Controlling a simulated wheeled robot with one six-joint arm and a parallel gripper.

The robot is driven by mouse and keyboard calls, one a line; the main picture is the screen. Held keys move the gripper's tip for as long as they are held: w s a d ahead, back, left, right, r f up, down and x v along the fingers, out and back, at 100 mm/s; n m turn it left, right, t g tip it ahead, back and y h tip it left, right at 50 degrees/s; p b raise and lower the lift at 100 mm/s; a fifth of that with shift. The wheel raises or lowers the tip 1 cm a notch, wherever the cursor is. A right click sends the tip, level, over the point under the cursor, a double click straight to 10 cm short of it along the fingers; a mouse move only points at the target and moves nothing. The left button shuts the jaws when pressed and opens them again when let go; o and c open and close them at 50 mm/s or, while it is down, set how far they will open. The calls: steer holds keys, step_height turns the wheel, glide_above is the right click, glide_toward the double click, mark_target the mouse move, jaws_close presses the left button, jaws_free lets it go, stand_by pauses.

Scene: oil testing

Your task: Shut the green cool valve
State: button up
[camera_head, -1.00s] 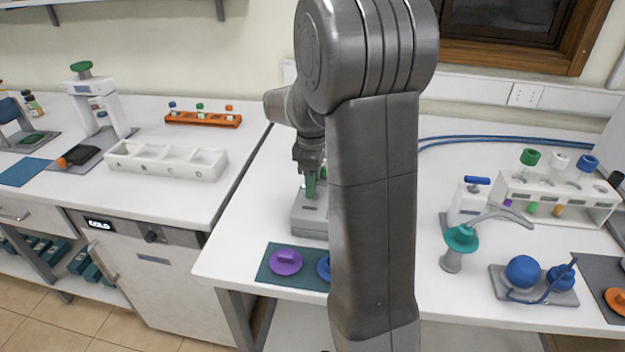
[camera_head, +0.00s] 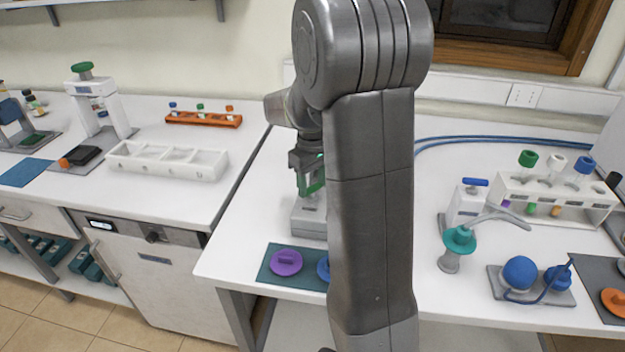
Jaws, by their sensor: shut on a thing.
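My gripper (camera_head: 309,184) is over a grey-white box-shaped unit (camera_head: 308,217) near the left end of the right bench. It is shut on a green part (camera_head: 314,188), which I take to be the green cool valve's handle. My own forearm covers the right side of the unit and part of the handle. How far the valve is turned cannot be told.
A teal mat (camera_head: 265,266) with a purple knob (camera_head: 286,262) lies in front of the unit. A white rack (camera_head: 555,200), a teal-topped stand (camera_head: 459,240) and a blue ball fixture (camera_head: 520,272) stand to the right. A gap separates the left bench.

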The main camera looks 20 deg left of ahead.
mark_target(312, 186)
steer(key=m, duration=0.5)
steer(key=shift+m+p, duration=0.3)
steer(key=m, duration=0.4)
steer(key=shift+m, duration=0.3)
steer(key=o, duration=1)
step_height(312, 186, up, 14)
steer(key=shift+f, duration=0.1)
stand_by(0.4)
step_height(312, 186, down, 14)
steer(key=shift+r, duration=0.1)
stand_by(0.4)
